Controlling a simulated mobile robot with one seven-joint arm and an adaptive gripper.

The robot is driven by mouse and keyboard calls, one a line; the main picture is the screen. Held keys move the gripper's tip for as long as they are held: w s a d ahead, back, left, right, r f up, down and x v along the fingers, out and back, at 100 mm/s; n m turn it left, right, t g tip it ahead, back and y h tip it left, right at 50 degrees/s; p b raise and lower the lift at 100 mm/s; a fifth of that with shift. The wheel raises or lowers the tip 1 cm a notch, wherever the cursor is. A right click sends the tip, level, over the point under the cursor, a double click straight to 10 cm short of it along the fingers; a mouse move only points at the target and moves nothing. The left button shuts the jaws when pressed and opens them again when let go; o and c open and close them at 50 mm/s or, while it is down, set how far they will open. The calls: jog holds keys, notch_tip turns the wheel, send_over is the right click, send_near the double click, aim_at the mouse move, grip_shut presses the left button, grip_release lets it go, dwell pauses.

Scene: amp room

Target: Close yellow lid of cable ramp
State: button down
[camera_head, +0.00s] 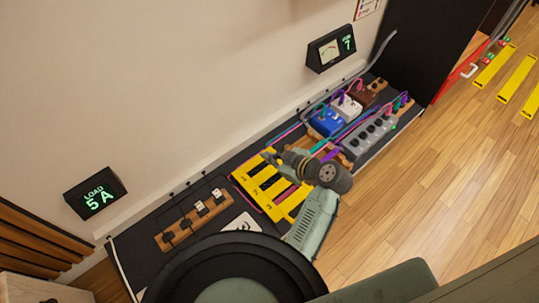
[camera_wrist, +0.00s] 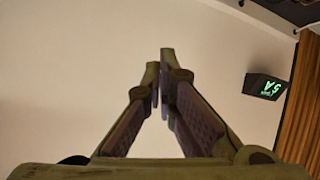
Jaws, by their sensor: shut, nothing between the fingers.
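The cable ramp (camera_head: 247,180) is yellow and black and lies on the dark board beside the wall, in the middle of the head view. Its yellow parts show as bars with dark gaps, and pink and purple cable shows at its edges. My arm hides part of its right side, and I cannot tell how far the lid stands open. My gripper (camera_head: 266,155) is over the far edge of the ramp, pointing left toward the wall. In the wrist view my gripper (camera_wrist: 160,75) has its fingertips together with nothing between them; the ramp is not in that view.
Pedals, a blue one (camera_head: 327,122) among them, and a grey power strip (camera_head: 369,138) stand right of the ramp. A wooden socket strip (camera_head: 190,226) lies left. A load display (camera_head: 95,193) is on the wall. Wooden floor (camera_head: 440,190) is open at right.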

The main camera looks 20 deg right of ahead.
jog(key=v, duration=1.2)
jog(key=shift+r, duration=0.1)
